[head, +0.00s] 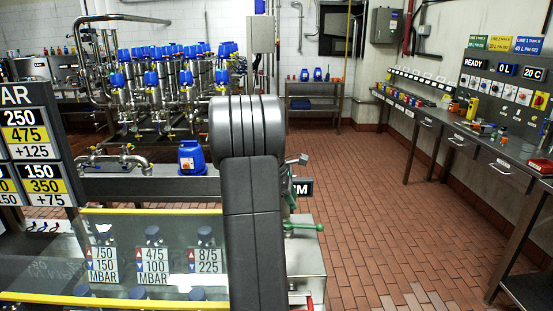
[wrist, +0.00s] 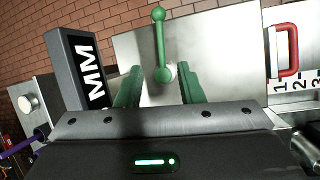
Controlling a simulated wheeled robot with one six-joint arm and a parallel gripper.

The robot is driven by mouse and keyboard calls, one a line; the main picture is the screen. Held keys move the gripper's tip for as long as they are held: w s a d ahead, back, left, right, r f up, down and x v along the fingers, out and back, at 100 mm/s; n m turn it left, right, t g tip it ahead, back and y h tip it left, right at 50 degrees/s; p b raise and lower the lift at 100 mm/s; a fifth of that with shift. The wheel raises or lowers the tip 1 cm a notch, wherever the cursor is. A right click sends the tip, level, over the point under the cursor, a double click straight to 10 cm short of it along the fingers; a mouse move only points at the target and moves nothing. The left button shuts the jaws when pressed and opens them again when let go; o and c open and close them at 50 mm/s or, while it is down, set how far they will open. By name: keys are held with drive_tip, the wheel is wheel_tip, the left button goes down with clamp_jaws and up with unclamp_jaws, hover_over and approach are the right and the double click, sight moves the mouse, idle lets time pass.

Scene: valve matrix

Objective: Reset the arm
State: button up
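My arm (head: 252,215) stands upright in the middle of the head view and hides what lies behind it; my gripper is not clearly seen there. In the wrist view my gripper (wrist: 160,82) has its two green fingers spread apart, with nothing held between them. A green lever (wrist: 160,40) with ball ends stands upright on a metal plate (wrist: 215,50), beyond the fingers. Its lower ball shows in the gap between them; I cannot tell whether they touch it. A green handle (head: 303,227) shows just right of my arm in the head view.
A dark "MM" display (wrist: 83,70) stands left of the lever, and a red handle (wrist: 288,50) is at the right. Valves with blue caps (head: 170,75) fill the back left. A glass panel (head: 150,255) is front left. The brick floor (head: 370,220) at right is clear.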

sight(307, 226)
drive_tip(key=p+x, duration=0.1)
drive_tip(key=x, duration=1.1)
drive_tip(key=shift+d+f, duration=0.1)
drive_tip(key=shift+f, duration=0.1)
drive_tip(key=shift+s+r+m, duration=0.1)
drive_tip(key=shift+s+m, duration=0.15)
drive_tip(key=shift+m, duration=0.15)
drive_tip(key=shift+w+n, duration=0.15)
drive_tip(key=shift+n, duration=0.15)
drive_tip(key=b+v, duration=0.1)
drive_tip(key=v, duration=1.3)
drive_tip(key=p+x, duration=0.1)
drive_tip(key=x, duration=1.2)
drive_tip(key=shift+w+f, duration=0.1)
drive_tip(key=shift+f, duration=0.2)
drive_tip(key=shift+d+f, duration=0.1)
drive_tip(key=shift+f, duration=0.15)
drive_tip(key=shift+s+m+g, duration=0.4)
drive_tip(key=shift+m+g, duration=0.1)
drive_tip(key=shift+m, duration=0.3)
drive_tip(key=shift+r, duration=0.1)
